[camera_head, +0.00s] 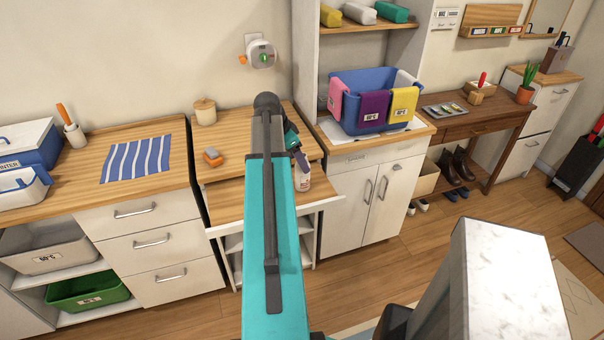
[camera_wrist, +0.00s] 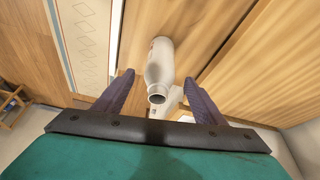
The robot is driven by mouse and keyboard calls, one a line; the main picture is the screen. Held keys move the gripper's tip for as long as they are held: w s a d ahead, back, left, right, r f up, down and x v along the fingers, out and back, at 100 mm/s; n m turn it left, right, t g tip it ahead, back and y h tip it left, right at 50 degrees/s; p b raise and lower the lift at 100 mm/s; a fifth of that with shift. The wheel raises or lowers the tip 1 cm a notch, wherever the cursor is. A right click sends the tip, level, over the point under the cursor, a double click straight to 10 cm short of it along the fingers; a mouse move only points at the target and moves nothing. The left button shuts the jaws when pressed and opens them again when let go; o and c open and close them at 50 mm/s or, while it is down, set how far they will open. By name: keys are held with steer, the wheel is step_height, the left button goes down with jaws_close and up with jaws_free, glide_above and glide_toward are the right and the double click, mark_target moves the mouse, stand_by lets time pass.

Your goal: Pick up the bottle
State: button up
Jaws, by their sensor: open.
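The bottle (camera_head: 303,178) is whitish and stands at the front of the wooden worktop, just right of my teal arm. In the wrist view the bottle (camera_wrist: 159,68) shows its open mouth towards the camera. My gripper (camera_wrist: 158,80) is open, with one dark finger on each side of the bottle and a gap visible on both sides. In the head view my gripper (camera_head: 298,153) is just above the bottle and partly hides it. I cannot tell how far down the fingers reach beside it.
An orange-and-grey block (camera_head: 212,157) and a lidded wooden jar (camera_head: 204,111) stand on the worktop to the left. A blue basket (camera_head: 362,115) with coloured cloths stands on the cabinet to the right. A striped cloth (camera_head: 138,158) lies on the left counter.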

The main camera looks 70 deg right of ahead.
mark_target(302, 172)
steer(key=shift+s+d+f, duration=0.1)
steer(key=shift+f, duration=0.15)
stand_by(0.3)
steer(key=shift+p+x, duration=1.4)
steer(key=shift+x, duration=1.1)
steer(key=c, duration=1.3)
